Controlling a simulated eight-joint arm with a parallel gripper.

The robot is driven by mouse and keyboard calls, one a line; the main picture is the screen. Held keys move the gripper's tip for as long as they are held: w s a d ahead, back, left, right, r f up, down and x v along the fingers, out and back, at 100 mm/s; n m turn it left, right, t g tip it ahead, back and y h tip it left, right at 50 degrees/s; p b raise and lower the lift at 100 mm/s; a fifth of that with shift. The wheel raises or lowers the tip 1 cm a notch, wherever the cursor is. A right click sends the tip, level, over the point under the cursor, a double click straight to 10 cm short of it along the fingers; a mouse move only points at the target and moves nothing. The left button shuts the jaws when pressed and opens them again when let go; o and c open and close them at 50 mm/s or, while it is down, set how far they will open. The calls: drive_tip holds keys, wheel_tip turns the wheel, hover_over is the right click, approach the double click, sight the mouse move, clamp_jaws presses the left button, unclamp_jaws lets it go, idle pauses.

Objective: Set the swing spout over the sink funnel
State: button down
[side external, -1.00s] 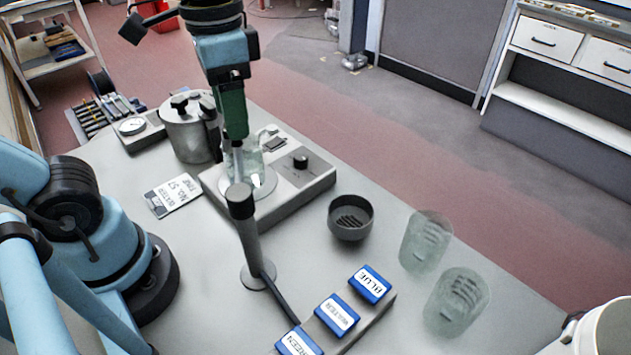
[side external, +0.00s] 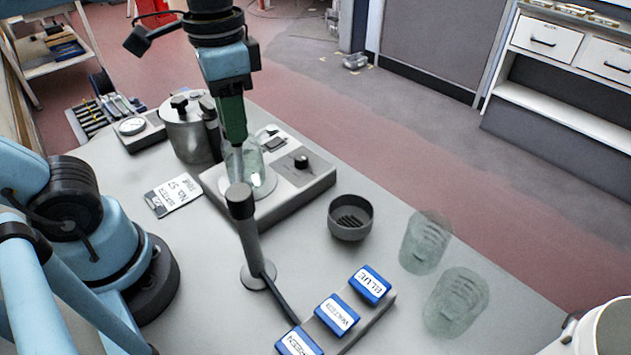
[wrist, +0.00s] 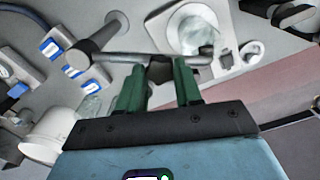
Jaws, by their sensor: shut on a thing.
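The swing spout's upright post (side external: 247,235) stands on a round foot in the side view, with a dark cap on top. In the wrist view its thin tube (wrist: 120,57) runs sideways from the post, with a dark block (wrist: 160,70) on it. My gripper (wrist: 159,72) has its green fingers shut on this block. In the side view my gripper (side external: 235,142) is by the glass beaker on the grey plated unit, partly hiding it. The sink funnel (side external: 349,230), a dark round cup with a slotted bottom, stands right of the post, apart from my gripper.
The grey unit (side external: 310,183) with a knob stands behind the post. A metal pot (side external: 185,135) is close left of my gripper. Blue labelled blocks (side external: 337,315) sit in front. Two clear tumblers (side external: 426,240) stand right of the funnel.

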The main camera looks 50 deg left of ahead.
drive_tip(key=shift+w+d, duration=0.1)
drive_tip(key=w+d+m, duration=0.4)
drive_tip(key=d+m, duration=0.7)
drive_tip(key=m, duration=0.3)
drive_tip(key=shift+w+d+m, duration=0.15)
drive_tip(key=shift+w+m, duration=0.15)
drive_tip(key=shift+d, duration=0.1)
idle(0.6)
drive_tip(key=c, duration=0.8)
unclamp_jaws()
drive_tip(key=shift+o, duration=0.2)
wheel_tip(320, 180, up, 12)
